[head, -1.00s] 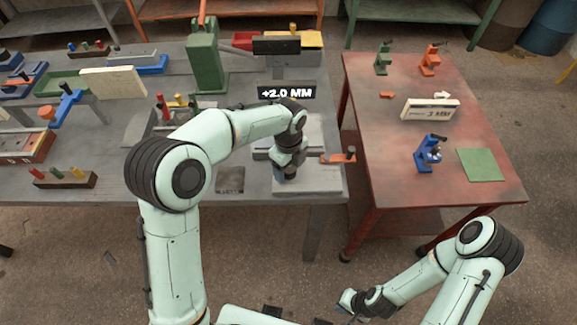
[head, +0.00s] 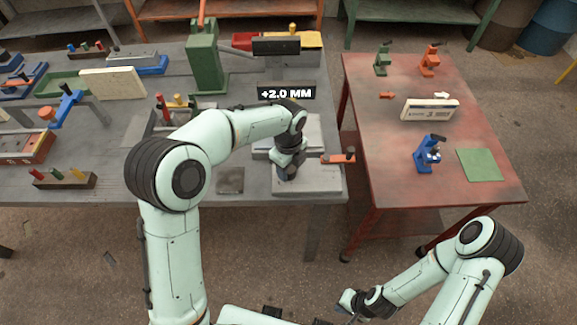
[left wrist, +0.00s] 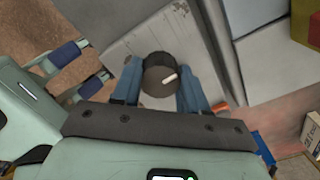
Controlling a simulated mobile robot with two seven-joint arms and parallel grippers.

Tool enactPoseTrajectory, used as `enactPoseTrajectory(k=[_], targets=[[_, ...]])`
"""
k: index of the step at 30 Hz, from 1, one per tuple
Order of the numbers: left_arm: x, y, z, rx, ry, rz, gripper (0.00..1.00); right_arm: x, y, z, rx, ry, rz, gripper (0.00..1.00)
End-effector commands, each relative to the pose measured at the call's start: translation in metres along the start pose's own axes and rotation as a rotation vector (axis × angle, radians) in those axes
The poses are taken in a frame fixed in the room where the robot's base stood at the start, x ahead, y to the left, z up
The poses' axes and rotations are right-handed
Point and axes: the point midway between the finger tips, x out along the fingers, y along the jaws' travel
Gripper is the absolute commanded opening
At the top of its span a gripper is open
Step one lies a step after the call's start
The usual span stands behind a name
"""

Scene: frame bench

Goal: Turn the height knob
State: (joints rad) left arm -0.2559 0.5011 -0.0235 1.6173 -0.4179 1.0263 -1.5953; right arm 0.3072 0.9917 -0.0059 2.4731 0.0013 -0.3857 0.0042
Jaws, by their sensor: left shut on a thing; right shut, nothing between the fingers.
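The height knob (left wrist: 159,76) is a dark round knob with a white mark on its top, seen in the left wrist view. It stands on a grey block (head: 318,180) at the right end of the grey bench. My left gripper (left wrist: 157,90) is shut on the knob, with a blue finger on either side of it. In the head view my left gripper (head: 288,172) points down at the block and hides most of the knob. A black sign (head: 287,93) behind it reads +2.0 MM. My right gripper (head: 350,302) is low at the bottom, empty, away from both tables.
An orange lever (head: 338,158) sticks out beside the block at the bench's right edge. A green press column (head: 203,60) stands behind. The red table (head: 470,130) at right holds blue, green and orange small stands, a white sign and a green mat (head: 480,164).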

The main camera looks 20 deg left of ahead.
Motion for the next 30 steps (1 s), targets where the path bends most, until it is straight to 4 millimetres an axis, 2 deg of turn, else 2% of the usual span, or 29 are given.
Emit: enactPoseTrajectory(k=[8, 30], targets=[[-0.0015, 0.0001, 0.0025, -0.181, -0.004, -0.003, 0.13, -0.0027, -0.0016, -0.0017, -0.001, 0.002, -0.001, 0.00], [-0.0016, 0.0016, 0.0025, -0.882, -0.004, -0.006, 0.13, -0.0033, -0.0019, -0.0021, -0.001, 0.003, -0.001, 0.00]])
